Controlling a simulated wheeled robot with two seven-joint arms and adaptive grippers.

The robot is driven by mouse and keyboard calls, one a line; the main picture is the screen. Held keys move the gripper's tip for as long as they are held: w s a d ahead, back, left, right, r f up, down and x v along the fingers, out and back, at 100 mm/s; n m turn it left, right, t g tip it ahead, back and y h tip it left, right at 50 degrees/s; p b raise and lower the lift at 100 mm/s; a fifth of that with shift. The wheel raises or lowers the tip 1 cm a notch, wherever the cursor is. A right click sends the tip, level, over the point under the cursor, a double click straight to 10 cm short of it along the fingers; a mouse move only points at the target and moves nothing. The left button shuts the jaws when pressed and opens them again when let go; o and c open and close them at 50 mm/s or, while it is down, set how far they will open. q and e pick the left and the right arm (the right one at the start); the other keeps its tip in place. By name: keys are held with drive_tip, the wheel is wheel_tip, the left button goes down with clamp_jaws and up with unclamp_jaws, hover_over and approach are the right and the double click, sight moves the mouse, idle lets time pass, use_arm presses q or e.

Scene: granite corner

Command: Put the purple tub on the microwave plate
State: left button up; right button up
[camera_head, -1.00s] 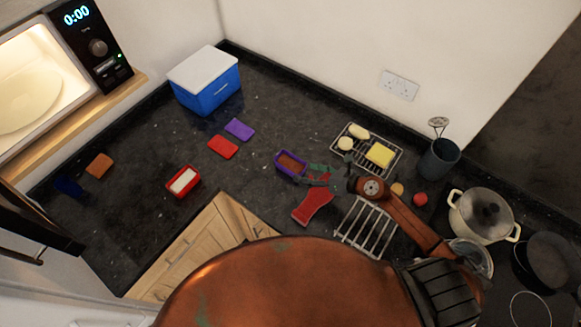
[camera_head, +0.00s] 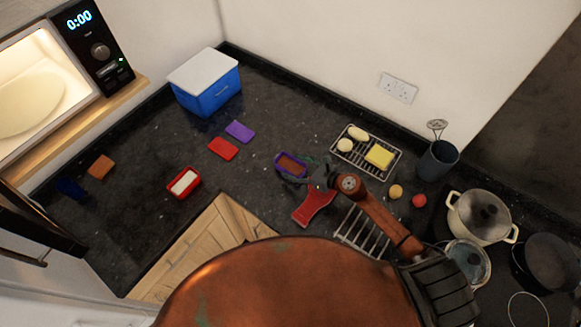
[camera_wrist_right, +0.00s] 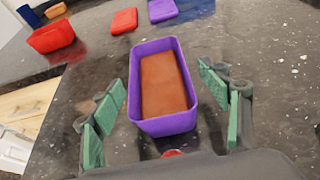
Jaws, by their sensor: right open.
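The purple tub (camera_head: 280,170) stands on the dark counter and holds something brown. In the right wrist view the tub (camera_wrist_right: 134,103) sits between my open fingers, with a gap on each side. My right gripper (camera_head: 307,174) reaches it from the right in the head view; its green finger pads (camera_wrist_right: 165,115) also show in the wrist view. The microwave at upper left is open and lit, with the pale plate (camera_head: 30,104) inside. My left gripper is not in view.
A red tub (camera_head: 184,182) with white contents, a red lid (camera_head: 223,148) and a purple lid (camera_head: 240,131) lie to the left. A blue cooler box (camera_head: 206,87) stands behind. A rack (camera_head: 365,150) with food and a pot (camera_head: 482,216) are at right.

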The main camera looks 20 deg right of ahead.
drive_tip(key=shift+w+a+f, duration=0.15)
drive_tip(key=shift+w+a, duration=0.05)
drive_tip(key=shift+a, duration=0.05)
drive_tip(key=shift+c, duration=0.3)
drive_tip(key=c, duration=1.6)
